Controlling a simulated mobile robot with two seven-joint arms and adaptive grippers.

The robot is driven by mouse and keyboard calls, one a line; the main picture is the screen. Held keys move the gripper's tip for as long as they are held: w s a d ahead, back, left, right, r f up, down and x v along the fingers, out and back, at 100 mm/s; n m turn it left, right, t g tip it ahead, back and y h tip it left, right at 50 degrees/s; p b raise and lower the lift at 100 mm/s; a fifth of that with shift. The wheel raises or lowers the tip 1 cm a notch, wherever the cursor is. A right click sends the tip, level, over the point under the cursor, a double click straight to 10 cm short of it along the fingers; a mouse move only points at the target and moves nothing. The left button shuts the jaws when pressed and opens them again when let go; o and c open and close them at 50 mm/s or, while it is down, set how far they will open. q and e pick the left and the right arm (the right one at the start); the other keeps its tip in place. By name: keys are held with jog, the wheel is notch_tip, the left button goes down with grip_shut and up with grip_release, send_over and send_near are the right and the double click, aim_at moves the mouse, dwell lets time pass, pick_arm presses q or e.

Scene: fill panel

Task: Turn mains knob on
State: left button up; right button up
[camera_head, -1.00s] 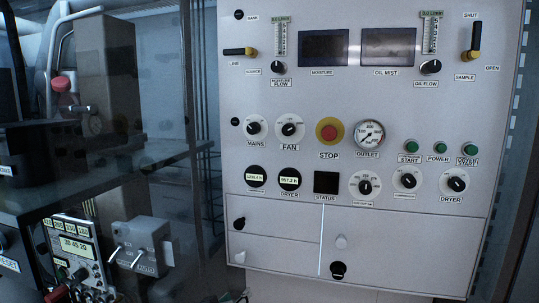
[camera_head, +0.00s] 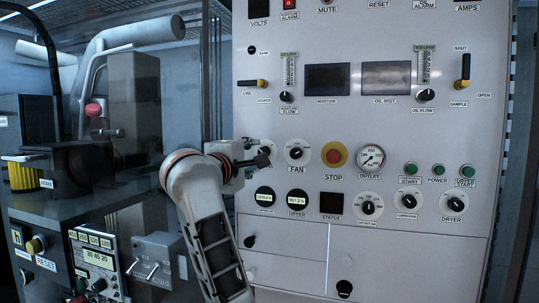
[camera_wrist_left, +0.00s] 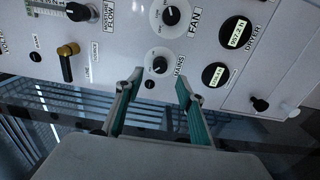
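The mains knob (camera_wrist_left: 158,65) is a black knob on a white dial on the panel, labelled MAINS. In the left wrist view it sits beyond and between the fingertips of my left gripper (camera_wrist_left: 158,80), which is open with nothing between its fingers. In the head view the left gripper (camera_head: 258,161) is in front of the panel beside the fan knob (camera_head: 296,153) and covers most of the mains knob (camera_head: 266,147). Whether a fingertip touches the panel cannot be told. My right gripper is not in view.
The white panel (camera_head: 400,125) also carries a red stop button (camera_head: 334,154), an outlet gauge (camera_head: 371,157) and green buttons. A yellow-tipped line lever (camera_wrist_left: 67,62) is near the mains knob. Grey equipment (camera_head: 158,258) stands left of the panel.

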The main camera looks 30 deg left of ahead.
pick_arm(q)
jog(key=x, duration=0.7)
jog(key=shift+w+a+p, duration=0.15)
jog(key=shift+w+p, duration=0.15)
jog(key=shift+p, duration=0.1)
grip_shut()
